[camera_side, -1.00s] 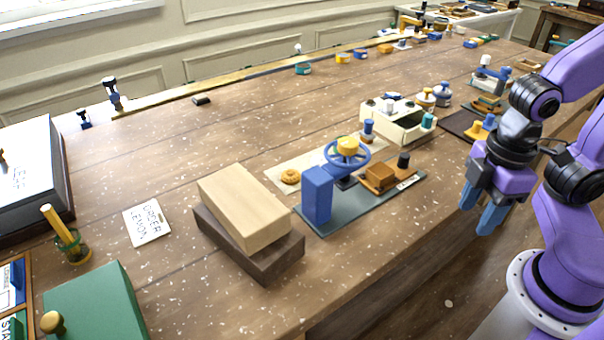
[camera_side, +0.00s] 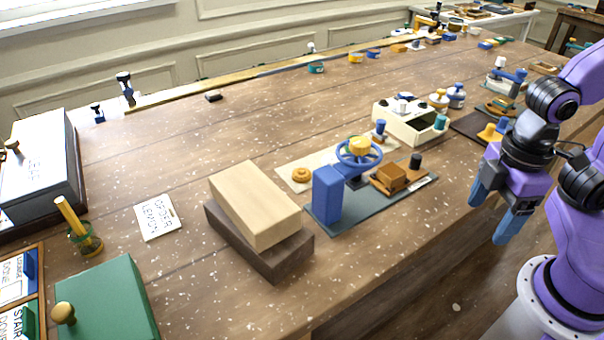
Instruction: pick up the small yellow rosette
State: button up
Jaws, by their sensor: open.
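A small yellow-orange rosette (camera_side: 301,174) lies on a cream sheet (camera_side: 291,184), behind the blue block and handwheel of a small press. A larger yellow knob (camera_side: 359,145) sits on top of the blue handwheel (camera_side: 374,160). My gripper (camera_side: 493,213) has blue fingers pointing down. It is open and empty, off the front edge of the table at the right, well apart from the rosette.
The press stands on a grey plate (camera_side: 330,225). A pale wood block (camera_side: 255,200) lies on a dark one (camera_side: 262,258) to its left. A cream box (camera_side: 397,122) stands behind right. Bare tabletop lies left of the cream sheet.

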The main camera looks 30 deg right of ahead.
notch_tip(320, 180, up, 13)
jog(key=w+a+r+n, duration=0.4)
jog(key=w+a, duration=0.6)
jog(key=w, duration=0.4)
jog(key=n, duration=0.5)
send_over(302, 171)
jog(key=shift+f, duration=2.8)
notch_tip(302, 171, down, 20)
jog(key=shift+f, duration=0.25)
jog(key=c, duration=1.1)
